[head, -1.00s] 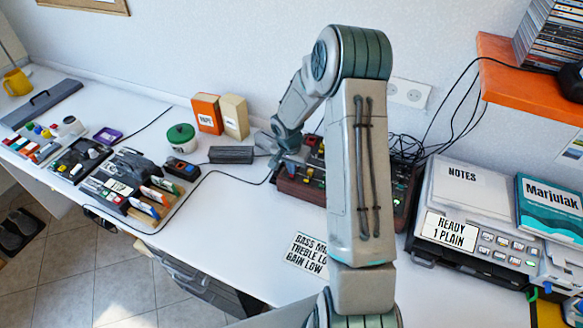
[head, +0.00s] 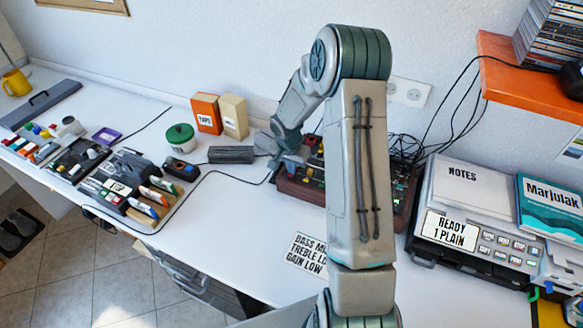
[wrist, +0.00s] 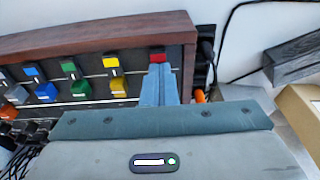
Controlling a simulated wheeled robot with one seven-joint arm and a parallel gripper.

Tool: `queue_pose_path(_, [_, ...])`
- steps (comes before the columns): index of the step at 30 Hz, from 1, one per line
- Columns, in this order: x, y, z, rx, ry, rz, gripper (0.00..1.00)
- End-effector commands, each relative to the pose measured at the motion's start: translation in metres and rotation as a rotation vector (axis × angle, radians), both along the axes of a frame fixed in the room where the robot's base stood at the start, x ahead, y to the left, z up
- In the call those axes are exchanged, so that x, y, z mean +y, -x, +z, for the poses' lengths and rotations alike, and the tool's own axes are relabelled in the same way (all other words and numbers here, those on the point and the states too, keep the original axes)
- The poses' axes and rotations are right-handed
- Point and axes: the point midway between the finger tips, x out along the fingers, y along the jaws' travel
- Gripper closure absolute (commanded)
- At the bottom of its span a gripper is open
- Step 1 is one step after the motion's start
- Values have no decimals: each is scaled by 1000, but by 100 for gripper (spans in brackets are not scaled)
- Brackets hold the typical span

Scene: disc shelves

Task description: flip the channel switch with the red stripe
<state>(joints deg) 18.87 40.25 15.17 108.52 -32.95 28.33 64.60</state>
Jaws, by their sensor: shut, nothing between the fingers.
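The channel switches sit in a row on the dark panel of a wood-edged mixer (wrist: 90,45). The mixer also shows in the head view (head: 300,190), partly hidden by my arm. A red stripe (wrist: 157,57) marks the end channel at the right of the row. My gripper (wrist: 158,82) is shut and empty, its fingers right over the place below the red stripe. They hide that channel's switch, so I cannot tell its position or whether they touch it. In the head view my gripper (head: 270,148) is at the mixer's left end.
Left of the red stripe are a yellow switch (wrist: 118,86), a green switch (wrist: 80,88) and a blue switch (wrist: 45,91), close together. A dark grey box (head: 231,155) lies left of the mixer. Loose cables lie behind it. A label card (head: 305,254) lies in front.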

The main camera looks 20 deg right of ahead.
Motion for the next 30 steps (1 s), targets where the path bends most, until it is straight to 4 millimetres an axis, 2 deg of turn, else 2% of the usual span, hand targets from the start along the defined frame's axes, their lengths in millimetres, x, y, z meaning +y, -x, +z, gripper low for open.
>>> queue_pose_path(1, [-2, 10, -13, 26, 1, -6, 100])
queue_pose_path(9, [9, 18, -14, 29, -2, -5, 100])
queue_pose_path(19, [16, 17, -10, 28, -5, 3, 100])
queue_pose_path(23, [17, 16, 4, 21, -4, 6, 100])
queue_pose_path(28, [12, 13, 45, -5, 3, -4, 100])
queue_pose_path(30, [14, 15, 52, -10, 3, -4, 100])
